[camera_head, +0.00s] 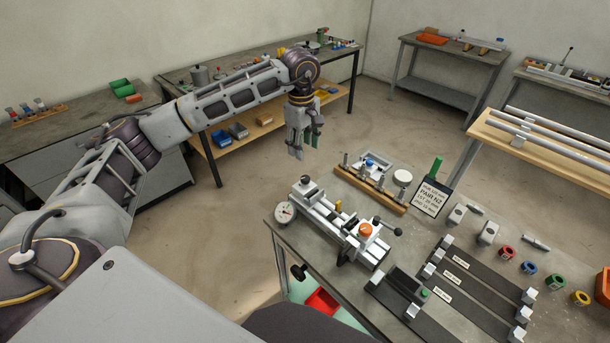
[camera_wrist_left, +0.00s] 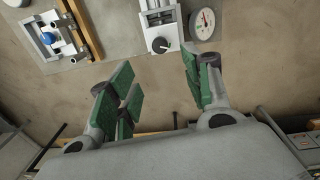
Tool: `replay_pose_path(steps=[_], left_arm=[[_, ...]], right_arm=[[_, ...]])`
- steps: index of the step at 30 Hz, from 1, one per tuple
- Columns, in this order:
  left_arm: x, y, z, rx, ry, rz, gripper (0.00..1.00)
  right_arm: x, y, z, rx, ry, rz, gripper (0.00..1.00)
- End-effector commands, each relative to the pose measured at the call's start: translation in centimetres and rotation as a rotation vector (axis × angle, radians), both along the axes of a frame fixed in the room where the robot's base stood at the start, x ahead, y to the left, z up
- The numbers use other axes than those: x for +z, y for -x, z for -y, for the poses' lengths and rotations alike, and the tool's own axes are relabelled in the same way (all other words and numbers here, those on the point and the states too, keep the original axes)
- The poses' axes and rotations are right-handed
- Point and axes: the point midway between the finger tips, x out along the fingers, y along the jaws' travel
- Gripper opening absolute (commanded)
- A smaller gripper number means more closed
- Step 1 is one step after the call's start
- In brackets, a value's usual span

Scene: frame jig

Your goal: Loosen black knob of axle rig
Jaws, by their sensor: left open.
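The axle rig (camera_head: 340,222) is a pale metal bench fixture near the left edge of the work table. A black knob (camera_head: 306,180) stands on its far left end, and it also shows in the left wrist view (camera_wrist_left: 160,45). A dial gauge (camera_head: 285,212) sits beside that end. An orange knob (camera_head: 365,229) and a black-tipped handle (camera_head: 397,231) are towards the other end. My left gripper (camera_head: 304,150) hangs open and empty, beyond the rig and clear of the knob. Its green-padded fingers (camera_wrist_left: 158,92) are wide apart in the left wrist view. My right gripper is out of view.
A wooden rack with upright pins (camera_head: 378,192) and a small fixture with a blue part (camera_head: 371,164) stand behind the rig. A sign (camera_head: 431,198) and coloured rings (camera_head: 528,267) are to the right. Open floor lies beneath my left gripper.

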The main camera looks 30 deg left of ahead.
Motion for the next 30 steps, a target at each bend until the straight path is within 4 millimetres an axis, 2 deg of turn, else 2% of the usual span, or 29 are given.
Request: replay_pose_path(steps=[10,24,30], left_arm=[[-4.0,-0.1,0.0,0.001,0.001,-0.002,0.49],[-10.1,-0.4,0.2,-0.001,0.001,-0.002,0.49],[-12.0,-0.5,0.2,0.000,0.001,-0.001,0.49]], right_arm=[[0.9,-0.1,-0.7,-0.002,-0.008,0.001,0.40],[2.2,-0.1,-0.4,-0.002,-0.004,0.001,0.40],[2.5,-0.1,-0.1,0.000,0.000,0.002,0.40]])
